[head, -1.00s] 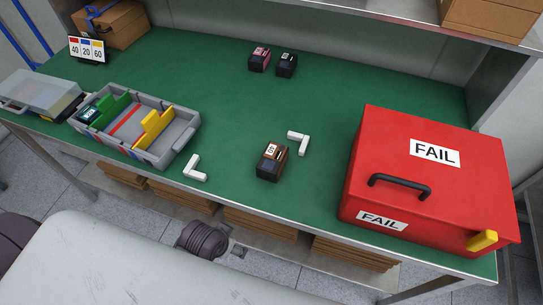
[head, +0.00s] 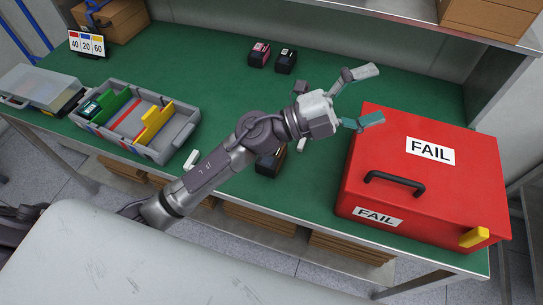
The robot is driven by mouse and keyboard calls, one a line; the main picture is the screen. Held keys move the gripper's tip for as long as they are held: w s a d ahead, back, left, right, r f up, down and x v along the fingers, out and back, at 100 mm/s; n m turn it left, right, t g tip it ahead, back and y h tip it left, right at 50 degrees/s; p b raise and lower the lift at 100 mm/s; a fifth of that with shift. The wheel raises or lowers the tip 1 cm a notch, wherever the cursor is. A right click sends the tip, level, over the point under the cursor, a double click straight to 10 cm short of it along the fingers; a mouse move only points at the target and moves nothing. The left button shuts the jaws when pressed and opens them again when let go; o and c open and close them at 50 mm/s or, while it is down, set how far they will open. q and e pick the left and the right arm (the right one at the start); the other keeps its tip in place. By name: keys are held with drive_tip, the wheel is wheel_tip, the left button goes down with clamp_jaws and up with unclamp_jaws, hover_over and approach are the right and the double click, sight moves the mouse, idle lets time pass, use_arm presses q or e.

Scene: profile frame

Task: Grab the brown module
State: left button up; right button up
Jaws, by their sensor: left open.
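The brown module (head: 268,165) stands on the green table mat near the front edge, mostly hidden now behind my left arm; only its dark lower part shows. My left gripper (head: 370,97) is open and empty, its two fingers spread apart. It is in the air to the upper right of the module in the picture, by the upper left corner of the red box. My right gripper is not in the head view.
A red FAIL box (head: 465,185) takes up the table's right end. A grey divided tray (head: 185,135) stands at left. A pink module (head: 259,54) and a black module (head: 286,61) stand at the back. White corner brackets (head: 190,159) flank the brown module, partly covered by my arm.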

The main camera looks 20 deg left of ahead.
use_arm(q)
drive_tip(key=s+d+f+m+g+y, duration=0.2)
drive_tip(key=d+f+m+g, duration=0.15)
drive_tip(key=m+g, duration=0.3)
drive_tip(key=m+g+y+p, duration=0.2)
drive_tip(key=g+y, duration=0.1)
drive_tip(key=y, duration=1.5)
hover_over(272, 153)
drive_tip(key=f, duration=2)
drive_tip(key=shift+w+f, duration=0.3)
drive_tip(key=shift+w, duration=0.05)
drive_tip(key=shift+f, duration=0.55)
drive_tip(key=shift+s+f, duration=0.15)
drive_tip(key=shift+f, duration=0.15)
drive_tip(key=f+p, duration=0.1)
drive_tip(key=f, duration=0.2)
drive_tip(key=shift+s+a+f+p, duration=0.1)
drive_tip(key=shift+s+f+p, duration=0.1)
drive_tip(key=shift+f+p, duration=0.2)
drive_tip(key=shift+f, duration=0.4)
drive_tip(key=c, duration=1.4)
drive_tip(key=shift+r, duration=0.1)
